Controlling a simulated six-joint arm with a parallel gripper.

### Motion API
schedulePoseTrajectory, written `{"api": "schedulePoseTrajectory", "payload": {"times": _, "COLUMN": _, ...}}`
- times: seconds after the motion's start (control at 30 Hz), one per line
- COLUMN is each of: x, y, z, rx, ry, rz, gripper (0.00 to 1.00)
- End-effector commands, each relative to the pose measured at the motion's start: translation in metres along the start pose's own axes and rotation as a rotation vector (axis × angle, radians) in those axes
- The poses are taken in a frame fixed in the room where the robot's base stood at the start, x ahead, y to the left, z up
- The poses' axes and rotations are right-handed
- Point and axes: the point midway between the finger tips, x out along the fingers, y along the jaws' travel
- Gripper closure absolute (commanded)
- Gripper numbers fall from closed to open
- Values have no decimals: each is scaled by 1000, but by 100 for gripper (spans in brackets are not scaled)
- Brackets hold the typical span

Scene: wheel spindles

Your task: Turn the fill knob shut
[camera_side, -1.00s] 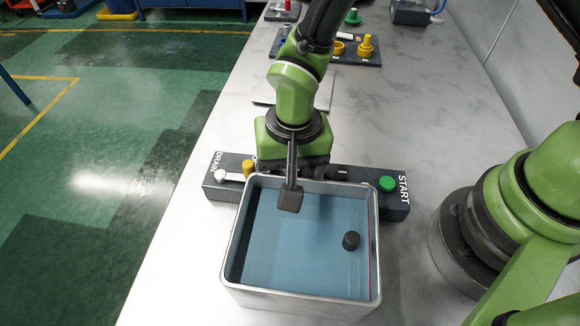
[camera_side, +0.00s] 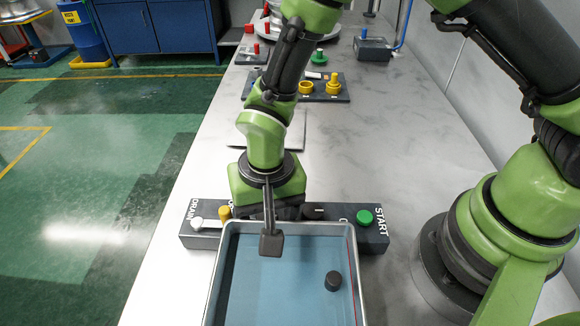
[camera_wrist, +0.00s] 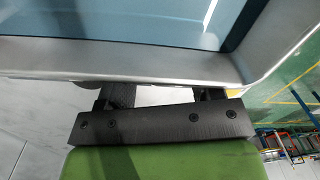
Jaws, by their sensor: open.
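My gripper (camera_wrist: 165,93) reaches down behind the far wall of the metal tank, over the middle of the dark control panel (camera_side: 376,240). Its two dark fingers stand apart in the wrist view, their tips hidden by the tank wall. In the side view my wrist and a dark block on a stalk cover the middle of the panel. I cannot make out the fill knob for sure; a dark part (camera_side: 313,211) shows just right of my gripper. A yellow knob (camera_side: 225,212) is to its left.
The metal tank (camera_side: 352,255) holds blue liquid and a black puck (camera_side: 333,281), close in front of the panel. A white drain handle (camera_side: 197,222) is at panel left, a green start button (camera_side: 365,216) at right. Trays with coloured parts lie farther back.

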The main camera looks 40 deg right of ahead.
Motion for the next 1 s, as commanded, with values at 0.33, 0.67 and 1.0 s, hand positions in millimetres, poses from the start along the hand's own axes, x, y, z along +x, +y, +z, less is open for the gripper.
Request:
{"api": "schedulePoseTrajectory", "payload": {"times": 0.33, "x": 0, "y": 0, "z": 2, "rx": 85, "ry": 2, "rz": 1, "gripper": 38}}
{"api": "schedulePoseTrajectory", "payload": {"times": 0.67, "x": 0, "y": -1, "z": 2, "rx": 490, "ry": 19, "rz": 0, "gripper": 38}}
{"api": "schedulePoseTrajectory", "payload": {"times": 1.0, "x": -69, "y": -3, "z": 2, "rx": 527, "ry": 24, "rz": -6, "gripper": 38}}
